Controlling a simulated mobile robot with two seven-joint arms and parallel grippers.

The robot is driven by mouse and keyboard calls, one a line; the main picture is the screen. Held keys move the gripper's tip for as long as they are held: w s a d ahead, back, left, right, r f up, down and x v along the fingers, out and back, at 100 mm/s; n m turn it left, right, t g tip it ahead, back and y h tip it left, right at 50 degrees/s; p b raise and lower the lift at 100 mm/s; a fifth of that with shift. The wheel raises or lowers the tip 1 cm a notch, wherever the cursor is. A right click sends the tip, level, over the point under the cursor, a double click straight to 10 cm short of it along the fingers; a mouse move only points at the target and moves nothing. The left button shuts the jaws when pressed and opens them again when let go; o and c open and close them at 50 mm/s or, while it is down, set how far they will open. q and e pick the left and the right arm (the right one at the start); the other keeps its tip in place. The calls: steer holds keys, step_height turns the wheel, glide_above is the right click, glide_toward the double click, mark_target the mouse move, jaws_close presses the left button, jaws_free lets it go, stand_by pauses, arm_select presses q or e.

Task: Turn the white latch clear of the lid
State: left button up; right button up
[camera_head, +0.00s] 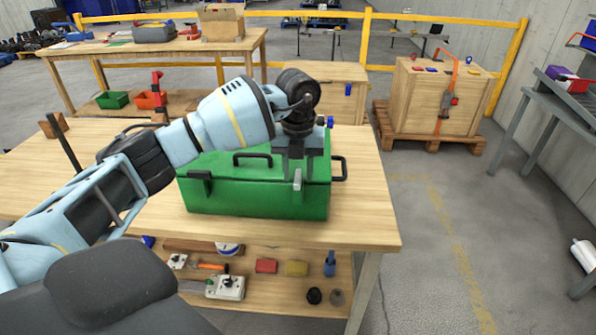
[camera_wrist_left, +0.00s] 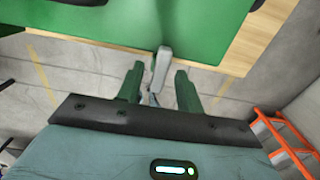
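A green toolbox (camera_head: 255,200) stands on the wooden workbench, its lid (camera_head: 222,163) down, with a black handle on top. The white latch (camera_head: 297,180) hangs on the right part of its front face. In the left wrist view the latch (camera_wrist_left: 161,68) points down toward my gripper. My left gripper (camera_head: 298,164) is at the latch; its two fingers (camera_wrist_left: 158,72) are apart, one on each side of the latch's lower end, with gaps showing. The wrist hides part of the lid's right side. My right gripper is not in view.
A dark latch (camera_head: 200,183) sits on the toolbox's front left, and a side handle (camera_head: 340,168) sticks out at right. The workbench (camera_head: 365,215) has bare room right of the box. Its lower shelf holds several small items, including a red block (camera_head: 266,266).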

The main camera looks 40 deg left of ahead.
arm_select(q)
steer(key=shift+f, duration=0.25)
jaws_close()
